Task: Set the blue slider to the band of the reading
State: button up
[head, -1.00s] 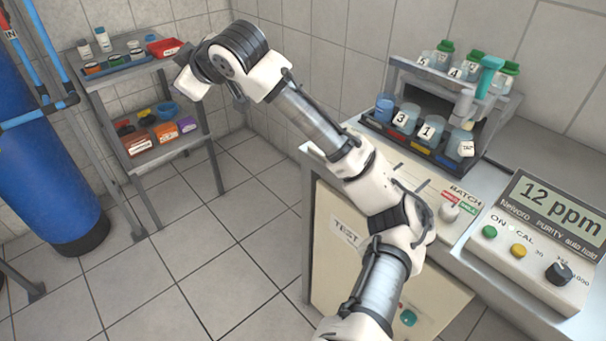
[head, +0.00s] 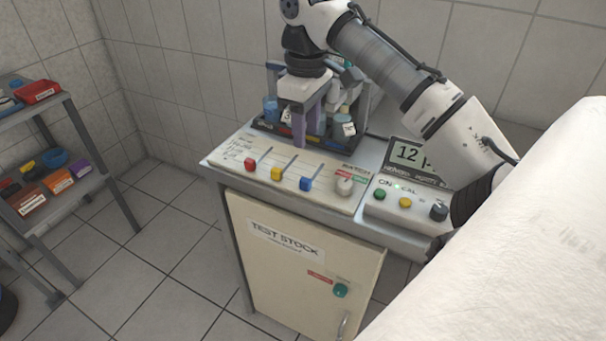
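The blue slider (head: 306,183) sits at the front end of its slot on the pale panel (head: 222,157) of the bench. The red slider (head: 250,164) and yellow slider (head: 276,173) stand to its left, also at the front ends of their slots. The meter display (head: 409,155) shows "12"; my arm hides the rest. Small writing at the panel's left is too small to read. My gripper (head: 308,142) points down above the back of the panel, behind the blue slider and apart from it. Its two fingers look parted, with nothing seen between them.
A rack (head: 265,125) of labelled jars stands behind the panel, partly hidden by my gripper. A white batch knob (head: 345,187) is right of the blue slider. The meter's green button (head: 380,194), yellow button (head: 405,202) and dark dial (head: 438,211) are further right.

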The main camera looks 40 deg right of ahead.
aim_at(305, 179)
notch_tip(305, 179, down, 12)
jog(key=shift+r+p, duration=0.1)
jog(key=shift+p, duration=0.2)
grip_shut()
